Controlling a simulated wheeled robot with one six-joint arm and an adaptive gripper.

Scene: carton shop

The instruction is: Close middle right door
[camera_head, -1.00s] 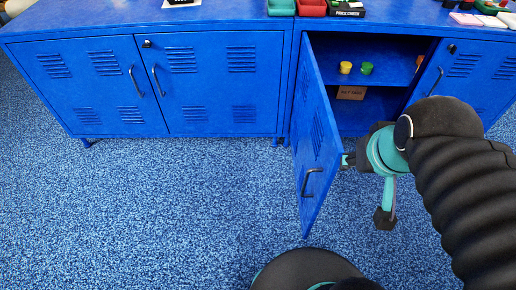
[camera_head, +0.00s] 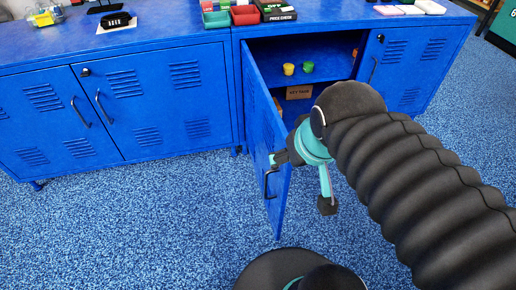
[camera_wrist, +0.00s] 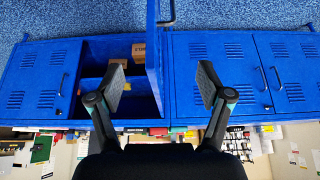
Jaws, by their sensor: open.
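The middle right door (camera_head: 262,135) is a blue metal door standing wide open, hinged at the left of its compartment, with a dark handle (camera_head: 267,184) near its free edge. In the wrist view the door (camera_wrist: 154,55) appears nearly edge-on between my finger directions, with its handle (camera_wrist: 166,14) at the top. My gripper (camera_head: 280,158) is at the inner side of the door, close to its free edge. In the wrist view its fingers (camera_wrist: 161,82) are spread apart with nothing held. I cannot tell whether a finger touches the door.
The open compartment (camera_head: 330,62) holds a yellow cup (camera_head: 288,69), a green cup (camera_head: 308,67) and a brown labelled box (camera_head: 299,92). A closed right door (camera_head: 402,65) and closed left doors (camera_head: 140,105) flank it. Trays (camera_head: 245,15) stand on top.

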